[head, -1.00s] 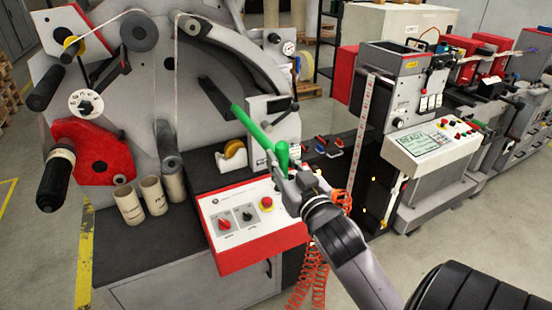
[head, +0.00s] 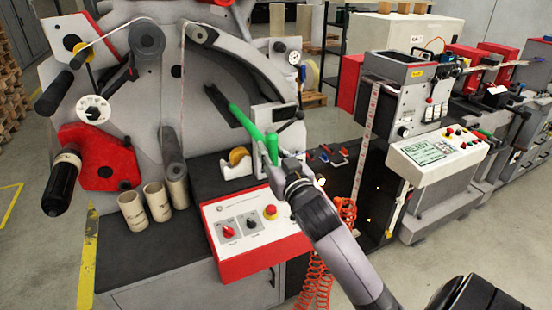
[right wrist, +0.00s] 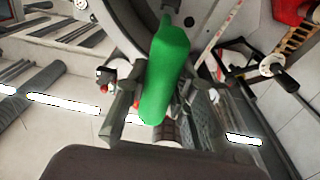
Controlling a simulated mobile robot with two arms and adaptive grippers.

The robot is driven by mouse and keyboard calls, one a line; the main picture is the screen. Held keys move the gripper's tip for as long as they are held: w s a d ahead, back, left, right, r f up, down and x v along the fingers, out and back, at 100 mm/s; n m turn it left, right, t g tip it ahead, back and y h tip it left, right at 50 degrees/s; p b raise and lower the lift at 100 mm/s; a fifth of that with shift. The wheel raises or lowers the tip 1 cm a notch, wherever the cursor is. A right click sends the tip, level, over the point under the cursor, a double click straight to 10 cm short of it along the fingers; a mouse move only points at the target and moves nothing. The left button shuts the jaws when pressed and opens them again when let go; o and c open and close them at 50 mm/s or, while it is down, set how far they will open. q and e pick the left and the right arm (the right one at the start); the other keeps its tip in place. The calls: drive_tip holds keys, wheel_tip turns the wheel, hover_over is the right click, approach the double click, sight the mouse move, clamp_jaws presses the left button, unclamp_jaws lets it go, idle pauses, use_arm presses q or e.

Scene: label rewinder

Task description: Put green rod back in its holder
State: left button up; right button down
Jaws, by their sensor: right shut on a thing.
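The green rod (head: 245,121) is in my right gripper (head: 272,158), raised above the red-and-white control box. It tilts up and to the left, its far end in front of the rewinder's grey face. In the right wrist view the thick green rod (right wrist: 166,75) runs lengthwise between the fingers of the right gripper (right wrist: 152,105), which are shut around it. A shorter green part shows beside the fingers in the head view. I cannot tell which part is the rod's holder. My left gripper is not in view.
The control box (head: 250,225) with red knobs stands below my right arm. A tape dispenser (head: 238,162) is just left of the gripper. Several cardboard cores (head: 157,200) stand on the dark bench. A red coiled hose (head: 318,280) hangs beside my arm. A label machine (head: 425,160) stands right.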

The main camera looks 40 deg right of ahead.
drive_tip(key=b, duration=0.1)
approach(249, 129)
drive_tip(key=shift+w+d+f, duration=0.1)
drive_tip(key=shift+w+d, duration=0.4)
drive_tip(key=shift+w, duration=0.25)
drive_tip(key=shift+w+d+f, duration=0.1)
drive_tip(key=shift+w+d, duration=0.4)
drive_tip(key=shift+w, duration=0.2)
drive_tip(key=shift+b+x, duration=1.05)
drive_tip(key=shift+x, duration=2.95)
drive_tip(key=shift+w+a+f, duration=0.1)
drive_tip(key=shift+w+f, duration=0.05)
drive_tip(key=shift+w, duration=0.15)
drive_tip(key=shift+w+f, duration=0.1)
drive_tip(key=shift+w, duration=0.2)
drive_tip(key=shift+f, duration=0.1)
drive_tip(key=shift+f+b, duration=0.35)
drive_tip(key=shift+f, duration=0.1)
drive_tip(key=shift+f, duration=0.45)
drive_tip(key=c, duration=1.3)
unclamp_jaws()
